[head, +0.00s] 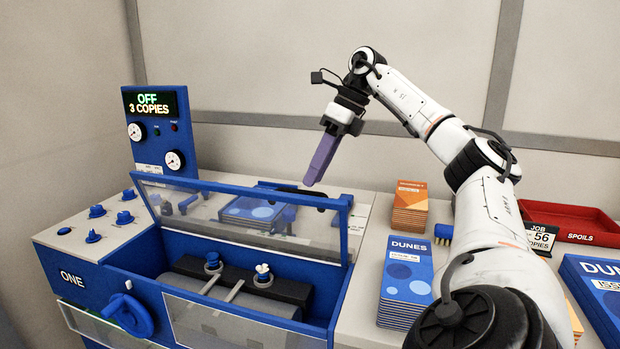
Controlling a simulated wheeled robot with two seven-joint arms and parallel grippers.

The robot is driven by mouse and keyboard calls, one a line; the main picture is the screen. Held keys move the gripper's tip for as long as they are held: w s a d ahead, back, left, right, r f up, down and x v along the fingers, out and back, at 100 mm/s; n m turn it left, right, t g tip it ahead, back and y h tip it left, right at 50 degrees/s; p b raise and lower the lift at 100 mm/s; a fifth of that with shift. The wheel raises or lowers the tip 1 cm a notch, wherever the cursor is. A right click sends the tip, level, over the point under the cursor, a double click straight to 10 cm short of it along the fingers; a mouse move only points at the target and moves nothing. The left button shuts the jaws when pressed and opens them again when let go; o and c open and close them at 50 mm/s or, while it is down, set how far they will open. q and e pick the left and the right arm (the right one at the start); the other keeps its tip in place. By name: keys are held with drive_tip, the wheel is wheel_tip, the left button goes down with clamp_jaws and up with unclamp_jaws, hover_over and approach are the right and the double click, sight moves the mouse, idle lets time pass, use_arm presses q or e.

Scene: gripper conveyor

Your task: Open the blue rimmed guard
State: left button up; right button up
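The blue rimmed guard (240,189) is a clear panel in a blue frame on the blue machine marked ONE. It stands raised and tilted, and the well in front of it lies uncovered. Machine parts show through its clear panel. My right gripper (316,176) has purple fingers that point down and left. Its tips appear just above the right end of the guard's top edge, and I cannot tell whether they touch it. The fingers overlap from this side, so their opening is hidden. My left gripper is not in view.
A dark block with two knobs (263,275) sits in the well. A control panel (158,128) reads OFF, 3 COPIES. Blue knobs (97,211) are at the left. DUNES booklets (406,270), an orange stack (410,207) and a red SPOILS tray (575,222) stand right.

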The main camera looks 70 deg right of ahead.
drive_tip(key=p+v, duration=0.2)
drive_tip(key=v, duration=0.3)
drive_tip(key=shift+s+d+r+p, duration=0.1)
drive_tip(key=shift+s+r+p, duration=0.05)
drive_tip(key=shift+r+p, duration=0.25)
